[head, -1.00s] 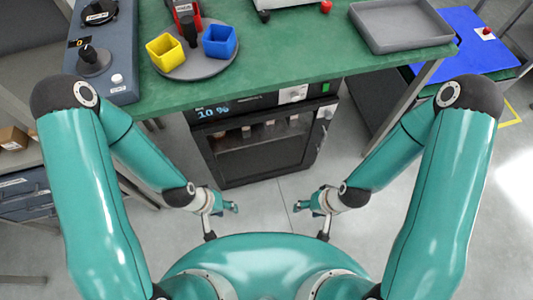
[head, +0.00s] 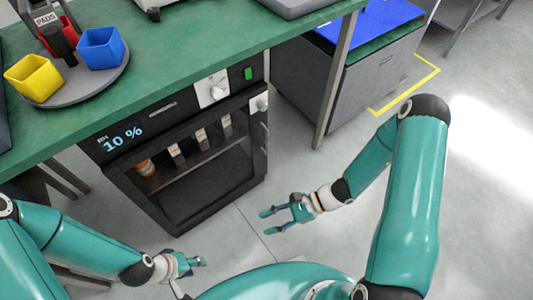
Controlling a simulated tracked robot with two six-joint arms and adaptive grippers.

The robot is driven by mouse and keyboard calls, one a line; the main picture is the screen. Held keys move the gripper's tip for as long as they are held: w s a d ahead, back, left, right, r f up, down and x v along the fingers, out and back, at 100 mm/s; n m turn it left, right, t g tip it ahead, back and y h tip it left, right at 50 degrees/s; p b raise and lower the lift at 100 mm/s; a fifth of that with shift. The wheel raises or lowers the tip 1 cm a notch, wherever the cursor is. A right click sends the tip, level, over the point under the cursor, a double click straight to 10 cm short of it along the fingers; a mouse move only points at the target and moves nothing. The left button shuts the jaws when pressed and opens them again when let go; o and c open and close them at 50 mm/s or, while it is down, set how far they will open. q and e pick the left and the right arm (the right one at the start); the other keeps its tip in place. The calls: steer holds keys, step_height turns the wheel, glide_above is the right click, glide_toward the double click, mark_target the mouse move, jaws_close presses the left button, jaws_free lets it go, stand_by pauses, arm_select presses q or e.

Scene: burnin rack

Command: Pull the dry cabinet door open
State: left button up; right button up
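A pale latch or handle (head: 260,103) is at the door's upper right. My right gripper (head: 268,221) is open and empty, in front of and to the right of the door, apart from it. My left gripper (head: 199,262) is low in front of the cabinet, apart from it; its fingers are small and partly seen.
The green bench (head: 180,55) overhangs the cabinet, and its grey leg (head: 337,85) stands to the right. A round tray (head: 100,80) holds a yellow bin (head: 33,80) and a blue bin (head: 101,49). A grey cabinet (head: 375,85) stands further right. The floor in front is clear.

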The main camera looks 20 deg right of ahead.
steer(key=w+d+f+m+t+b, duration=0.45)
steer(key=w+d+m+t, duration=0.3)
steer(key=w, duration=0.25)
steer(key=m+t+h+b, duration=0.3)
steer(key=m+t+h, duration=0.15)
steer(key=t, duration=0.25)
glide_toward(267, 139)
steer(key=shift+h, duration=0.45)
steer(key=b+x, duration=0.1)
steer(key=x, duration=0.2)
steer(key=b+x, duration=0.1)
steer(key=x, duration=0.6)
steer(key=shift+w+f+b, duration=0.2)
steer(key=shift+f+b, duration=0.05)
steer(key=shift+b, duration=0.15)
arm_select(q)
step_height(267, 139, down, 13)
arm_select(e)
jaws_close()
